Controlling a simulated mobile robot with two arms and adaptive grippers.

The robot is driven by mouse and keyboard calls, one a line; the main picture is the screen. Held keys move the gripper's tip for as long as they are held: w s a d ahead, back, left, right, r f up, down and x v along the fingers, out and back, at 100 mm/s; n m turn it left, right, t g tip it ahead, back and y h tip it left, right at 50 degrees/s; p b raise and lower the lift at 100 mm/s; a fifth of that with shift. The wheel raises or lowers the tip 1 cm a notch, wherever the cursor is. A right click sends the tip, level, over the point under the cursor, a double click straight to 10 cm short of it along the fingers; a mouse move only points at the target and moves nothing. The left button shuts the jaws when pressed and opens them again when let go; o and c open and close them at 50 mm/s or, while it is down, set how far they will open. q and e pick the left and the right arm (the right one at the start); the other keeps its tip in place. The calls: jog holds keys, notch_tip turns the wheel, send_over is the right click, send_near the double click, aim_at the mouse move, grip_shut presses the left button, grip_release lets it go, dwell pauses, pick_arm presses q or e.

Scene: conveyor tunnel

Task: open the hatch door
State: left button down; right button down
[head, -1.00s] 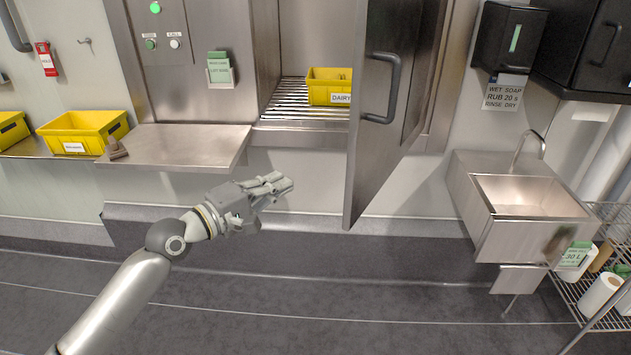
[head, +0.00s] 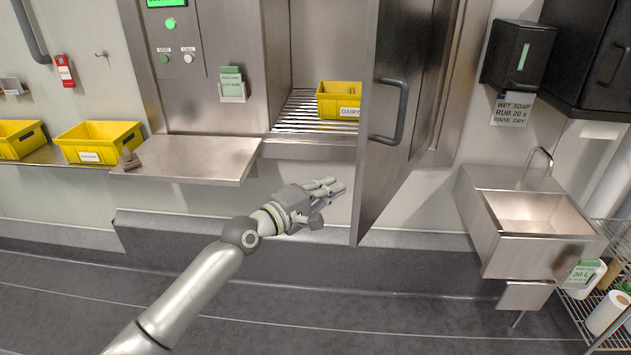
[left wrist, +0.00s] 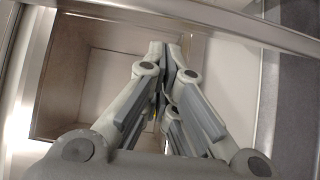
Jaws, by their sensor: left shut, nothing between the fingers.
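The hatch door (head: 378,165) is a steel panel with a dark bar handle (head: 397,112). It stands swung out to the right of the hatch opening, which shows to its left. My left gripper (head: 338,188) is shut and empty, low in front of the wall, just left of the door's lower edge and below the handle; whether it touches the door cannot be told. Its closed fingers also show in the left wrist view (left wrist: 165,75). A yellow crate (head: 338,100) labelled DAIRY sits on rollers inside the hatch. My right gripper is not in view.
A steel shelf (head: 190,160) juts out left of the opening, with yellow crates (head: 100,142) beyond it. A steel sink (head: 535,215) and a wire rack (head: 600,325) stand on the right. The floor in front is clear.

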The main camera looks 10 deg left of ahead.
pick_arm(q)
jog(key=shift+s+d, duration=0.4)
jog(key=shift+d, duration=0.25)
